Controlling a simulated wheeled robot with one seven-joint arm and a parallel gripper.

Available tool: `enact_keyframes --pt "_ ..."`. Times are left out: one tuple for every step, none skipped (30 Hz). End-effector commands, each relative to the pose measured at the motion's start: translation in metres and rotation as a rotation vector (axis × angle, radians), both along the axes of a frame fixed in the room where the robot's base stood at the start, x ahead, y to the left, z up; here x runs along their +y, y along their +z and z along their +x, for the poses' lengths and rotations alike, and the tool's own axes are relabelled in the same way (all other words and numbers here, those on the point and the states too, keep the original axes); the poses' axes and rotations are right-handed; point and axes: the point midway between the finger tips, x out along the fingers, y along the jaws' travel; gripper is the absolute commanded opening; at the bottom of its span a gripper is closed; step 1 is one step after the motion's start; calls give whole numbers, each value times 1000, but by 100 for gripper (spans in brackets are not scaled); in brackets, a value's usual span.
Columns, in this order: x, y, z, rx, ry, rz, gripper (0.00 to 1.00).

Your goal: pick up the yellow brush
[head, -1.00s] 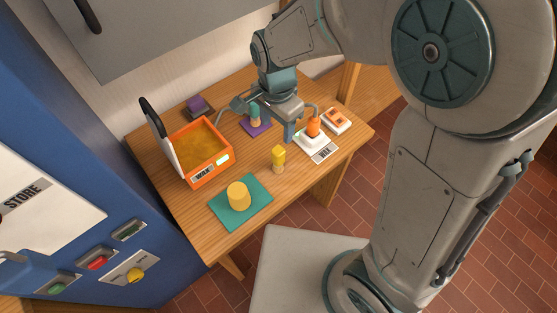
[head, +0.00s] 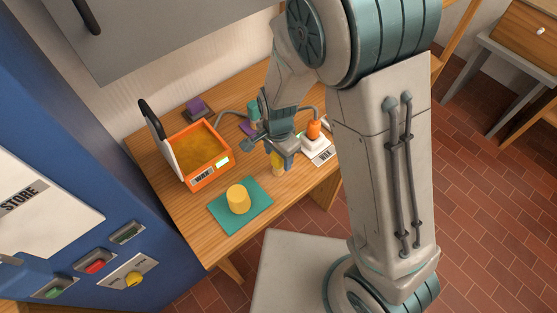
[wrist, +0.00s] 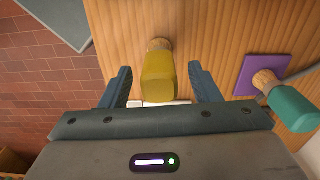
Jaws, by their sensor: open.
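The yellow brush (head: 277,166) stands on the wooden table, with a yellow upper part and a wood-coloured lower end. In the wrist view the brush (wrist: 159,76) lies between the two fingers of my gripper (wrist: 160,70), with visible space on both sides. My gripper (head: 276,150) is open, pointing down over the table, and it partly hides the brush in the head view. I cannot tell whether the fingertips are low enough to be level with the brush's middle.
A teal brush (wrist: 293,108) stands on a purple mat (wrist: 262,72) close by. An orange wax box (head: 207,180) with its lid up is left. A yellow cup-like piece (head: 238,199) sits on a green mat (head: 258,212). An orange-topped item (head: 314,130) is right of my gripper.

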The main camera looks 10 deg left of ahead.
Motion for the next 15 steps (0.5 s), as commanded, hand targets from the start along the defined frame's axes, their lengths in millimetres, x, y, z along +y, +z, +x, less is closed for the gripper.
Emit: enact_keyframes --pt "-1 -5 0 1 -1 -2 56" --pt "-1 -7 0 1 -1 -2 56" --pt "-1 -8 0 1 -1 -1 56" --pt "0 -9 0 0 -1 0 56" --pt "0 -9 0 -1 -1 1 56" --pt "0 -9 0 -1 -1 0 56" --pt "0 -9 0 -1 -1 0 56" --pt "0 -9 0 -1 -1 0 56" --pt "0 -9 0 -1 0 0 56" --pt "0 -9 0 -1 0 0 56" --pt "0 -9 0 -1 0 0 51" --pt "0 -9 0 -1 0 0 40" --pt "0 -9 0 -1 0 1 31" --pt "0 -9 0 -1 0 1 23" --pt "0 -9 0 -1 0 1 12"
